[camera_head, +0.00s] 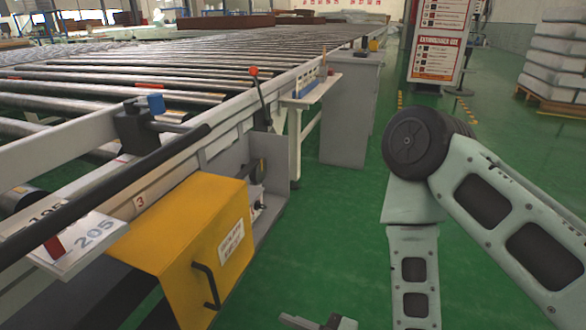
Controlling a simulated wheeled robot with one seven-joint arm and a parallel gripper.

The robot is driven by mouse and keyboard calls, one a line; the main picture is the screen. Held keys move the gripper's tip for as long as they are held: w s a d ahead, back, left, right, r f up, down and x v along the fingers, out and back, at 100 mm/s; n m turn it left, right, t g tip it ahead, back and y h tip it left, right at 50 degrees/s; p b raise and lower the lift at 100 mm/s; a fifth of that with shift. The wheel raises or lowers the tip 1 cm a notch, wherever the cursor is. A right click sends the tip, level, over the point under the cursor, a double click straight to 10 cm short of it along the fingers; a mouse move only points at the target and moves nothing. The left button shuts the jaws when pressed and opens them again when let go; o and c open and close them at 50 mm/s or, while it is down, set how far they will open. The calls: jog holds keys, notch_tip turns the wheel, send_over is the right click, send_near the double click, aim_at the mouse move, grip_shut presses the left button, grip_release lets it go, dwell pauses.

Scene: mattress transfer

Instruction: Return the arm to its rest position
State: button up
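My arm (413,240) is on the right side of the head view, folded at a large black joint, with one grey link running down and another to the lower right. Grey and dark parts at the bottom edge (320,323) look like the top of my gripper. The rest is cut off by the frame, so its fingers and anything between them are hidden. These parts are over the green floor, apart from the yellow machine cover.
A long roller conveyor (190,75) fills the left, with a yellow cover (190,240) and a red-knobbed lever (259,92) on its near side. A grey cabinet (350,115), a sign board (440,45) and a stacked pallet (555,60) stand beyond. Green floor lies open between.

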jog(key=w+d+r+g+h, duration=0.2)
jog(key=d+r+g+h, duration=0.35)
jog(key=h, duration=0.45)
jog(key=s+d+r+m+g+h+p, duration=0.15)
jog(key=s+d+r+m+h, duration=0.3)
jog(key=s+d+r, duration=0.55)
notch_tip(320, 180, up, 32)
jog(key=p, duration=3)
jog(key=shift+w+a+f+m+g, duration=0.15)
jog(key=shift+a+f+m+g, duration=0.1)
jog(key=shift+a+m+g, duration=0.15)
